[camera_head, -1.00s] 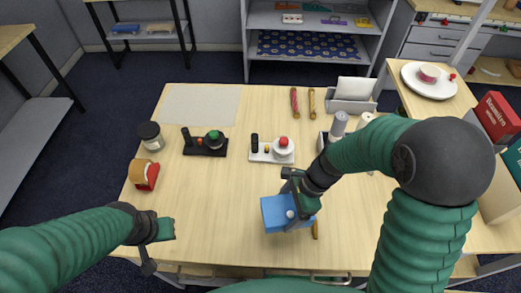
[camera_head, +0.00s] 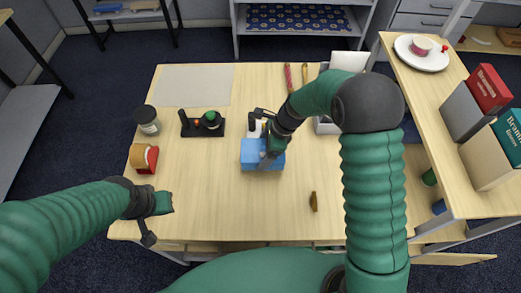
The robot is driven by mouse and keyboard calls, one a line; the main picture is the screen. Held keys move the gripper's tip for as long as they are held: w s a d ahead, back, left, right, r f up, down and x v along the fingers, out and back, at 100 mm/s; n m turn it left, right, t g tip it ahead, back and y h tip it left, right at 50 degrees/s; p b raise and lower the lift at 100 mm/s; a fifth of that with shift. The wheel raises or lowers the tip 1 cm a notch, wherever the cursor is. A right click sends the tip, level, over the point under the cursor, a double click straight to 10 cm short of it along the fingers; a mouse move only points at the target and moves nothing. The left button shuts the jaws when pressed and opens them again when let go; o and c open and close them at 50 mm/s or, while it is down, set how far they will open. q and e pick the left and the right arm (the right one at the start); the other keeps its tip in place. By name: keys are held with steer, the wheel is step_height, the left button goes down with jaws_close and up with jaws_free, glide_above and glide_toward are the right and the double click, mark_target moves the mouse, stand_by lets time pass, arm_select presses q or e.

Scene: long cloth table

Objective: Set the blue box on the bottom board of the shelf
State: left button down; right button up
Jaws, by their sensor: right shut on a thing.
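The blue box (camera_head: 250,150) is in the middle of the table, held in my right gripper (camera_head: 268,154). The gripper comes down on it from above and hides part of its top. I cannot tell whether the box touches the tabletop or hangs just above it. My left gripper (camera_head: 163,203) is over the near left of the table, away from everything; its fingers are too unclear to read. A grey shelf unit (camera_head: 235,17) stands behind the table, with a blue patterned mat (camera_head: 297,17) on its visible board. Its upper part is cut off.
A black button device (camera_head: 203,124), dark jar (camera_head: 147,121) and red-and-tan item (camera_head: 144,158) stand at left. A white device, partly hidden, is just behind the box. A grey holder (camera_head: 325,125) is behind my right arm. The right side table (camera_head: 422,100) holds a plate and boxes.

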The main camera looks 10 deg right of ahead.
mark_target(260, 153)
steer(key=shift+w+a, duration=0.4)
steer(key=shift+w, duration=0.4)
steer(key=shift+w+f, duration=0.2)
steer(key=shift+f, duration=0.15)
steer(key=f, duration=0.1)
steer(key=d+f, duration=0.1)
steer(key=f, duration=0.1)
steer(key=shift+p, duration=0.35)
steer(key=shift+a, duration=0.1)
steer(key=o, duration=1.3)
steer(key=shift+a+f, duration=0.1)
steer(key=shift+a, duration=0.15)
steer(key=shift+o, duration=0.2)
